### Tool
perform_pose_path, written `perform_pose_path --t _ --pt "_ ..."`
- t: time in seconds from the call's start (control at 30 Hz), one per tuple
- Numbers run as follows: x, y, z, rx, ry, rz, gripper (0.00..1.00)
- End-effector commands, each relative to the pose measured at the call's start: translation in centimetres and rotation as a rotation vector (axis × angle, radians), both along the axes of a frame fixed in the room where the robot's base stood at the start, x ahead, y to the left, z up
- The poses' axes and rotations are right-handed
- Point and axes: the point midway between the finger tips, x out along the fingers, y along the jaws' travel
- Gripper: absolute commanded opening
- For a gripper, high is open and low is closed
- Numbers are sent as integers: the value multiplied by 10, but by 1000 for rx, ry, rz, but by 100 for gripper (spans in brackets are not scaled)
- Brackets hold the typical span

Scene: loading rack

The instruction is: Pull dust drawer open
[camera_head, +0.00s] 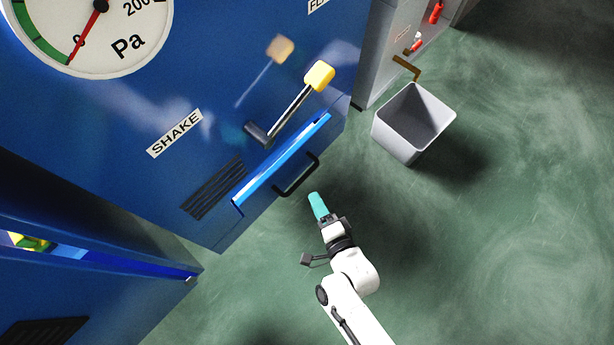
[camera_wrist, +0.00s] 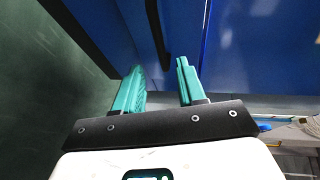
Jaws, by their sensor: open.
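The dust drawer (camera_head: 281,163) is a bright blue front low on the dark blue cabinet, with a black bar handle (camera_head: 298,178) on its outer side. In the wrist view the black handle (camera_wrist: 157,35) shows ahead of the fingers, between their lines. My gripper (camera_head: 317,206) has teal fingers and is just short of the handle in the head view, apart from it. In the wrist view my gripper (camera_wrist: 161,88) is open, with nothing between its two fingers. The contents of the drawer cannot be seen.
A lever with a yellow knob (camera_head: 319,75) sticks out above the drawer, beside the SHAKE label (camera_head: 175,133). A grey open bin (camera_head: 413,122) stands on the floor to the right. Another blue unit (camera_head: 75,270) is at the lower left. The green floor right of my arm is clear.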

Motion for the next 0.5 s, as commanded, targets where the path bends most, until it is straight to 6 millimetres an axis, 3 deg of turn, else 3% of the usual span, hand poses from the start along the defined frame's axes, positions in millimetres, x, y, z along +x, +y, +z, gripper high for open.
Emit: perform_pose_path --t 0.3,0.5 --pt "51 28 -12 0 -2 -1 40" --pt "73 40 -16 -2 -1 -1 40"
